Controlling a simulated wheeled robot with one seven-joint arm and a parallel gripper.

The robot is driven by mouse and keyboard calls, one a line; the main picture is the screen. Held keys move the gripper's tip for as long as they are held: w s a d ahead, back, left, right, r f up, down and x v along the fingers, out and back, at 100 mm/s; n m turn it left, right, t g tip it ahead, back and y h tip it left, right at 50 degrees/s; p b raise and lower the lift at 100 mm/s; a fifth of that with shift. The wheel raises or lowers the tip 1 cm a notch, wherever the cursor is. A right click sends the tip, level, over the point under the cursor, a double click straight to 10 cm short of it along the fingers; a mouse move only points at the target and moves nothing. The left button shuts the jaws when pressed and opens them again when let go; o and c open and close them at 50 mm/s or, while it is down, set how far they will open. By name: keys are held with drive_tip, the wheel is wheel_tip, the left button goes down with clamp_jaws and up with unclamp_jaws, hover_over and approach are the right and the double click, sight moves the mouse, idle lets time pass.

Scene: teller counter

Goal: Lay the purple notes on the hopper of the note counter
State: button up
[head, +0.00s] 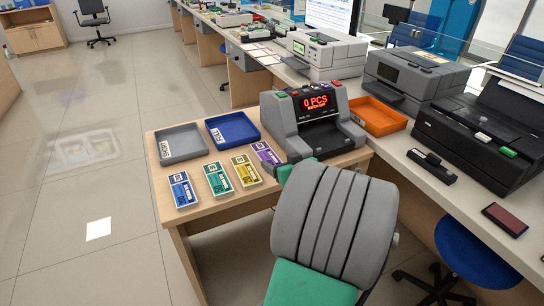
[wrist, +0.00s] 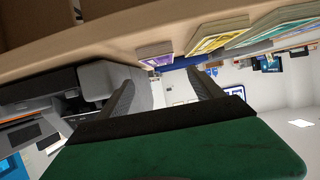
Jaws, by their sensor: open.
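The purple notes (head: 266,153) lie flat on the wooden side desk, at the right end of a row of note bundles, close to the left side of the note counter. They also show in the wrist view (wrist: 156,61), beyond the fingertips. The grey note counter (head: 290,124) stands upright, its red display reading 0 PCS. Its grey side shows in the wrist view (wrist: 97,84). I cannot clearly make out its hopper. My gripper (wrist: 166,80) is open and empty, low beside the desk edge and apart from the notes. In the head view my arm mostly hides it.
Yellow notes (head: 246,171), green notes (head: 219,179) and blue notes (head: 182,189) lie left of the purple ones. A grey tray (head: 168,157) and blue tray (head: 222,140) sit behind them. An orange tray (head: 385,126) is right of the counter. A blue stool (head: 475,255) stands at right.

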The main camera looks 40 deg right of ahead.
sight(267, 154)
drive_tip(key=shift+v, duration=0.85)
drive_tip(key=shift+s+r, duration=0.1)
drive_tip(key=shift+s, duration=0.15)
drive_tip(key=shift+c, duration=0.6)
drive_tip(key=shift+a+f+t, duration=0.25)
drive_tip(key=shift+f+t, duration=0.05)
drive_tip(key=shift+f, duration=0.05)
drive_tip(key=shift+c, duration=0.6)
drive_tip(key=shift+w+d+f+t+p, duration=0.1)
drive_tip(key=shift+w+f+t+p, duration=0.15)
drive_tip(key=shift+f+p, duration=0.15)
drive_tip(key=shift+w+d+f+t+p, duration=0.15)
drive_tip(key=shift+f+t+p, duration=0.1)
drive_tip(key=shift+f, duration=0.25)
drive_tip(key=shift+w+f, duration=0.1)
drive_tip(key=shift+w, duration=0.1)
drive_tip(key=shift+t, duration=0.3)
drive_tip(key=x, duration=1.2)
drive_tip(key=shift+s+d+f, duration=0.15)
drive_tip(key=shift+d+f, duration=0.05)
drive_tip(key=shift+d, duration=0.05)
drive_tip(key=shift+c, duration=0.5)
